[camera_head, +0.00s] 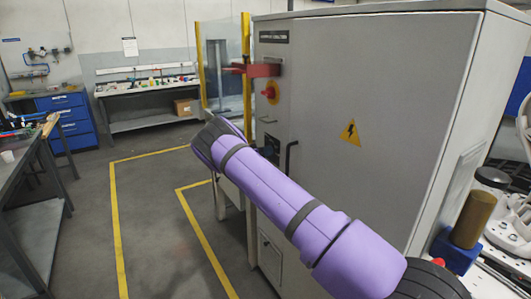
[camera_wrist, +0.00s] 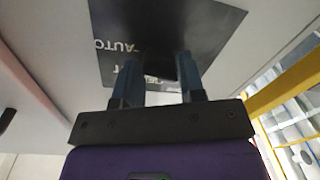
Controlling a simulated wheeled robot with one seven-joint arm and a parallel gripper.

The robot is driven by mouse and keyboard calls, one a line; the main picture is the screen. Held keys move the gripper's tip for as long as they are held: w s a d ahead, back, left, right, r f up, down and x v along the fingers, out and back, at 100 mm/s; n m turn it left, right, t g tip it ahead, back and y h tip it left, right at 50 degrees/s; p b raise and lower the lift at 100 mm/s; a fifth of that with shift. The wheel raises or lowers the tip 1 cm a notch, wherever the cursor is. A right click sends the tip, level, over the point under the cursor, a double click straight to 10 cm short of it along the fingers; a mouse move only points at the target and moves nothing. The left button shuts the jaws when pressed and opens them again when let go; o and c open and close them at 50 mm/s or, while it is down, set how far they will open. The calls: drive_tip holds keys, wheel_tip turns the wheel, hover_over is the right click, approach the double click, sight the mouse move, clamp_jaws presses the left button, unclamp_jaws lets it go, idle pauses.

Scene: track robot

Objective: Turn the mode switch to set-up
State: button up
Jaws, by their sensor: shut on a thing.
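The mode switch's dark label plate (camera_wrist: 115,20) is on the grey cabinet face in the wrist view. White lettering on it reads "AUTO", with more letters partly covered. My gripper (camera_wrist: 160,72) has its two fingers at the plate, shut on the dark mode switch knob (camera_wrist: 157,45) between them. The knob's outline blends into the plate, so its exact angle is hard to tell.
The grey cabinet (camera_head: 375,90) carries a red-and-yellow rotary switch (camera_head: 270,92), a red bracket (camera_head: 263,70) and a dark door handle (camera_head: 291,157). A yellow-framed clear guard (camera_head: 222,70) stands beyond. Workbenches line the left and back. The floor between yellow lines is clear.

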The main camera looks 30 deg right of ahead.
drive_tip(key=shift+n, duration=0.4)
drive_tip(key=n, duration=0.8)
drive_tip(key=shift+n+y, duration=0.3)
drive_tip(key=shift+r, duration=0.1)
idle(0.4)
drive_tip(key=o, duration=0.9)
drive_tip(key=a, duration=0.7)
drive_tip(key=s+a, duration=0.1)
drive_tip(key=a, duration=0.2)
drive_tip(key=shift+a+r, duration=0.25)
drive_tip(key=shift+a, duration=0.15)
drive_tip(key=shift+w, duration=0.1)
